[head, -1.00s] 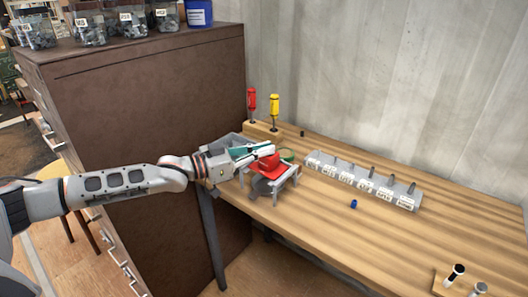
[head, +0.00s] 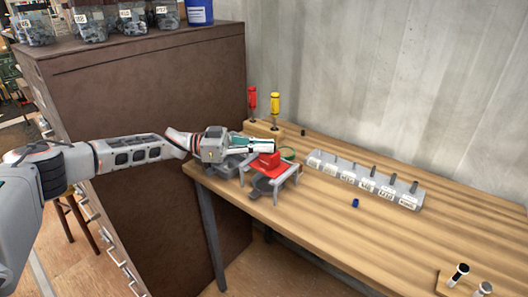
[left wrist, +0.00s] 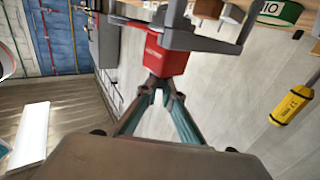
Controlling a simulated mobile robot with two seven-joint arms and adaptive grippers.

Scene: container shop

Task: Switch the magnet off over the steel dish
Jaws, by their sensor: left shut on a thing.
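The red block-shaped magnet (head: 264,163) is at the far left part of the bench, at a grey stand with legs (head: 285,183). My left gripper (head: 270,147) reaches in from the left and is shut on the magnet's top. In the left wrist view the fingertips (left wrist: 159,84) close on the red magnet (left wrist: 164,58), with grey stand bars beyond it. A dark grey round piece (head: 262,186) shows low at the stand; I cannot tell whether it is the steel dish. The magnet's switch cannot be made out. My right gripper is not in view.
A grey tray (head: 228,164) lies beneath my left gripper. Red (head: 252,101) and yellow (head: 275,106) screwdrivers stand upright in a wooden block behind. A labelled rack with pegs (head: 365,181) and a small blue piece (head: 355,203) are to the right. The front bench is largely clear.

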